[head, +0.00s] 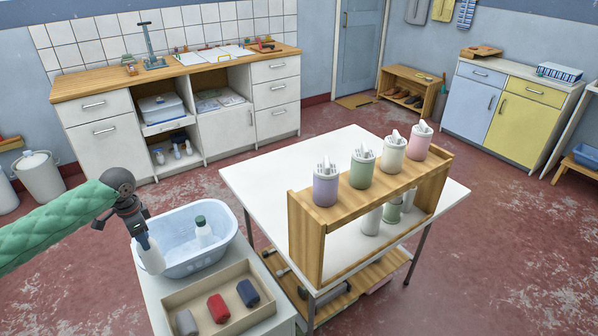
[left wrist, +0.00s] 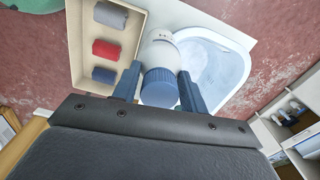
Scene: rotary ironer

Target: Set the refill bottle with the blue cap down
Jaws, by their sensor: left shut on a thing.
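The refill bottle (head: 153,261) is white, and its blue cap (left wrist: 160,86) shows in the left wrist view. My left gripper (head: 145,243) points down and is shut on the bottle around its cap. In the head view the bottle overlaps the left rim of a pale blue tub (head: 183,265). In the left wrist view it lies between the tub (left wrist: 238,62) and a tray of rolls. I cannot tell whether its base touches the white top. A second white bottle (head: 205,236) with a green cap stands in the tub. My right gripper is not in view.
The beige tray (head: 258,310) holds a grey, a red and a dark blue roll, in front of the tub on the white unit (head: 151,291). To the right, a white table (head: 255,172) carries a wooden rack (head: 306,247) with several coloured canisters.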

